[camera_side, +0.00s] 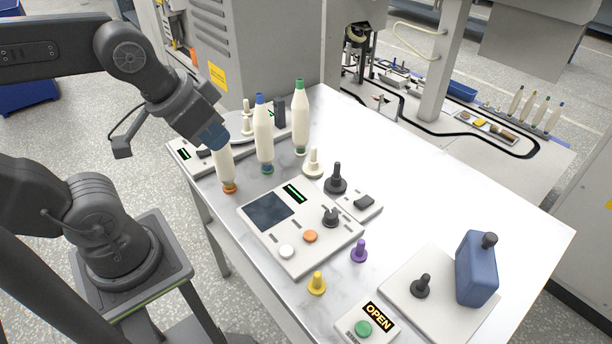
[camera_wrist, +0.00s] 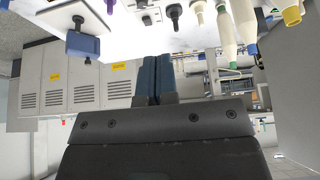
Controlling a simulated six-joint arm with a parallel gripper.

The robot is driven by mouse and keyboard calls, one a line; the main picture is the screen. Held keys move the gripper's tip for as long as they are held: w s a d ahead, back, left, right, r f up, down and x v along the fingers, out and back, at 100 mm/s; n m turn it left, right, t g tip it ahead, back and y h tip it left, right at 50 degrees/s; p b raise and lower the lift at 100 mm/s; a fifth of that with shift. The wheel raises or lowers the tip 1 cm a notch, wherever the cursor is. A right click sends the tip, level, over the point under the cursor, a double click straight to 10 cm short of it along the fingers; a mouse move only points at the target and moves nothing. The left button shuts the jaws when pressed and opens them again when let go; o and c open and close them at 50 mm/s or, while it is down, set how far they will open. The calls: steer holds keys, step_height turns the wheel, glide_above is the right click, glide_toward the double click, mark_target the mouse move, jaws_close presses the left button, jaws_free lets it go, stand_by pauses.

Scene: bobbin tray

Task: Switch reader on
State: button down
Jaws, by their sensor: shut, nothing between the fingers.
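A light grey console (camera_side: 312,262) lies on the table with a dark screen (camera_side: 269,211), a small green-lit display (camera_side: 295,193), a black knob, and orange and white buttons. I cannot tell for sure that this is the reader. Another unit with a green-lit display (camera_side: 184,154) and a dark switch is at the table's left end. My gripper (camera_side: 215,137) is shut and empty, in front of or above the leftmost bobbin's top, which it hides. Its blue fingers (camera_wrist: 154,80) are together in the wrist view.
Cream bobbins (camera_side: 263,135) stand upright near my gripper. Black, cream, purple (camera_side: 359,250) and yellow (camera_side: 317,283) pegs stand around the console. The table's right side is clear.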

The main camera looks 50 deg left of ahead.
steer(key=shift+w, duration=0.1)
steer(key=n+g, duration=0.7)
steer(key=n, duration=1.1)
glide_above(359, 204)
steer(key=w, duration=0.3)
step_height(359, 204, down, 12)
steer(key=shift+f, duration=0.25)
steer(key=shift+s+f, duration=0.1)
steer(key=f, duration=0.4)
steer(key=s+f, duration=0.1)
steer(key=f, duration=0.4)
steer(key=s+f, duration=0.1)
steer(key=f, duration=0.3)
steer(key=shift+s+f, duration=0.1)
steer(key=shift+f, duration=0.2)
steer(key=shift+f, duration=0.1)
